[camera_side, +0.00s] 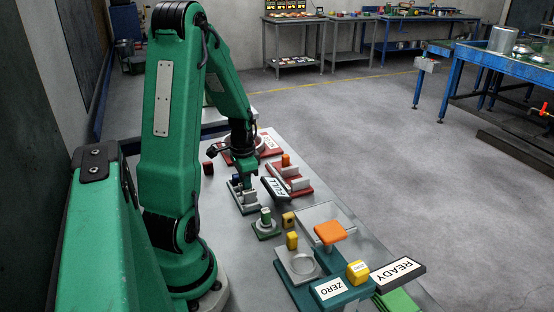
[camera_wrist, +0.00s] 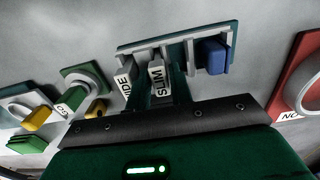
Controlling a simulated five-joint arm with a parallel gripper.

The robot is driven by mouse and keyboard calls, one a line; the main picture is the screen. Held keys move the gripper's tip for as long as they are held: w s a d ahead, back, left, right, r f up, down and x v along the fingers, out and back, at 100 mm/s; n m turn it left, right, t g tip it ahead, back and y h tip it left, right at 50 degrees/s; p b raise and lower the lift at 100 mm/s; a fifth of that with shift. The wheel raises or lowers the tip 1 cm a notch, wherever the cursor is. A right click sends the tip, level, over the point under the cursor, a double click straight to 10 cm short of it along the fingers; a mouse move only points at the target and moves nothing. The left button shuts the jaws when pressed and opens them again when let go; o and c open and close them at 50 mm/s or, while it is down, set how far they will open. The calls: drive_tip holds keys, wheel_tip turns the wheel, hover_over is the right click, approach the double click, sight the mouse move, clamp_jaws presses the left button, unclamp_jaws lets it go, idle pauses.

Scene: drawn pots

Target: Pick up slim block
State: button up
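The slim block (camera_wrist: 160,84) is a grey block labelled SLIM, standing in the middle of a dark teal rack with grey dividers (camera_wrist: 138,46) in the wrist view. A grey block whose label reads "IDE" (camera_wrist: 125,82) is on its left and a blue block (camera_wrist: 213,56) on its right. In the side view my gripper (camera_side: 248,174) points down at the rack (camera_side: 243,201), close over the blocks. The slim block is not clearly distinguishable in the side view.
A FULL sign (camera_side: 277,189) stands right beside the rack. A red holder with grey blocks (camera_side: 290,178) lies behind it. A green ring stand (camera_side: 266,228), yellow blocks (camera_side: 292,240) and a teal ZERO fixture (camera_side: 328,289) stand nearer the camera. A dark red cylinder (camera_side: 208,168) is left.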

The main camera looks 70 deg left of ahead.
clamp_jaws()
drive_tip(key=shift+r, duration=0.1)
drive_tip(key=shift+r, duration=0.7)
drive_tip(key=r, duration=0.3)
drive_tip(key=shift+w+d, duration=0.1)
drive_tip(key=shift+d, duration=0.1)
drive_tip(key=w+d+r, duration=0.3)
drive_tip(key=d+r, duration=0.3)
drive_tip(key=d, duration=0.4)
drive_tip(key=shift+w+d+r, duration=0.2)
drive_tip(key=shift+w+d, duration=0.05)
drive_tip(key=shift+d, duration=0.1)
drive_tip(key=shift+w, duration=0.1)
